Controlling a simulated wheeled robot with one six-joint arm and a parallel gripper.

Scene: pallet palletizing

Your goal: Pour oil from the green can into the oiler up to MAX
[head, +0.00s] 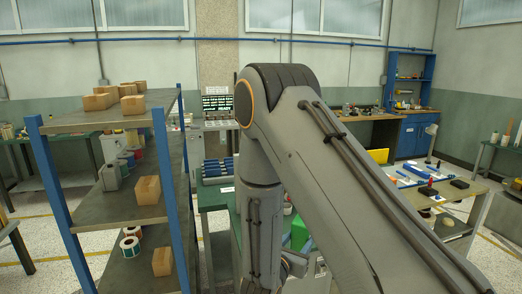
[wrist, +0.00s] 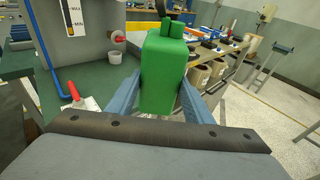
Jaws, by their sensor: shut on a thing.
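The green can (wrist: 163,68) stands between the two blue-grey fingers of my gripper (wrist: 160,105), which is shut on it. Two green stubs show at the can's top. In the head view the can (head: 299,235) is mostly hidden by my arm. The oiler (wrist: 88,42) is a grey body at the upper left of the wrist view, with a gauge (wrist: 73,16) marked MAX and MIN. The oil level in the gauge is too small to tell. The can is to the right of the oiler, apart from it in the picture. No oil stream shows.
A red-handled tool (wrist: 73,90) lies on the green bench top (wrist: 37,92). In the head view, a shelf rack (head: 110,118) with boxes stands left; a worktable (head: 447,203) stands right.

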